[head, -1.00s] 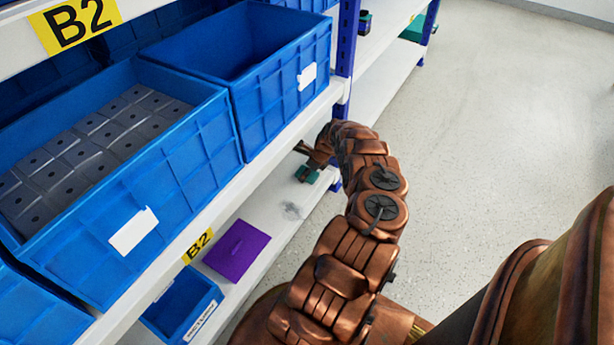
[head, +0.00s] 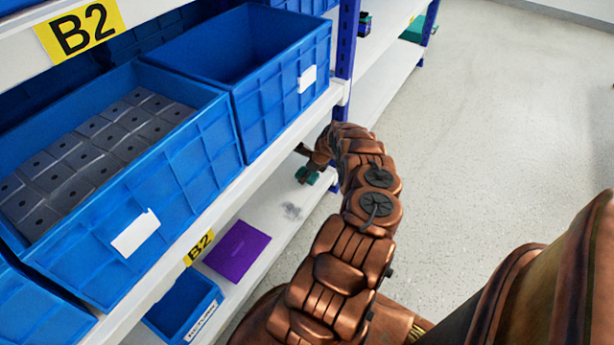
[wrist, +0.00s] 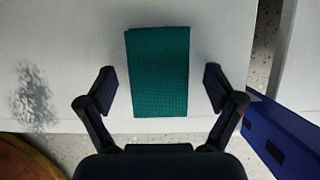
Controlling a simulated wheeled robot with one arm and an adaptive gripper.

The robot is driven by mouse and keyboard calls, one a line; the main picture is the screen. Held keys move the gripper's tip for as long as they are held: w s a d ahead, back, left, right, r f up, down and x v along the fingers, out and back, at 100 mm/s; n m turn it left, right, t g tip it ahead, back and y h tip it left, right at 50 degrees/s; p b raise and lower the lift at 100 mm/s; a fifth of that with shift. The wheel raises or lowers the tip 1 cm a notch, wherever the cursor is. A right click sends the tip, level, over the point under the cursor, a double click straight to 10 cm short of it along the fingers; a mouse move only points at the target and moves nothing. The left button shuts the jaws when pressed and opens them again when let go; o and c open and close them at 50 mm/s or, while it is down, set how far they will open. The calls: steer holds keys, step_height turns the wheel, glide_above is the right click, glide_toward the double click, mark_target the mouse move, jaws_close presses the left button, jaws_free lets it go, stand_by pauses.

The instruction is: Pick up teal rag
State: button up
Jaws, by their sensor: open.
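The teal rag (wrist: 158,72) lies folded flat on the white shelf in the wrist view, with its near edge by the shelf's front edge. My gripper (wrist: 158,90) is open, with one finger on each side of the rag and a gap to it on both sides. I cannot tell the height of the fingertips over the shelf. In the head view a small teal part (head: 307,175) shows on the lower shelf by my gripper; the arm hides the rest.
A blue upright post (wrist: 285,130) stands close to the right of my gripper. A grey smudge (wrist: 33,97) marks the shelf at left. A purple item (head: 237,251) and a small blue bin (head: 184,306) are on the lower shelf. Large blue bins (head: 270,75) stand above.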

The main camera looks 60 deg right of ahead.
steer(key=c, duration=1.1)
steer(key=shift+r+b, duration=0.1)
steer(key=shift+b, duration=0.45)
step_height(320, 180, up, 2)
steer(key=shift+r+p, duration=0.2)
steer(key=shift+p, duration=0.45)
steer(key=shift+s+r+p, duration=0.1)
steer(key=shift+r+p, duration=0.35)
steer(key=shift+r, duration=0.5)
steer(key=shift+s+a+r+p, duration=0.15)
steer(key=shift+s+a+p, duration=1.1)
steer(key=shift+s+a, duration=0.6)
steer(key=shift+s+a+r+p, duration=0.2)
steer(key=shift+s+a+p, duration=1.15)
steer(key=shift+s, duration=0.95)
steer(key=shift+s+a+r+p, duration=0.15)
steer(key=shift+s+a+p, duration=1)
steer(key=shift+s+a, duration=0.75)
steer(key=shift+s+d, duration=0.1)
steer(key=shift+s, duration=0.05)
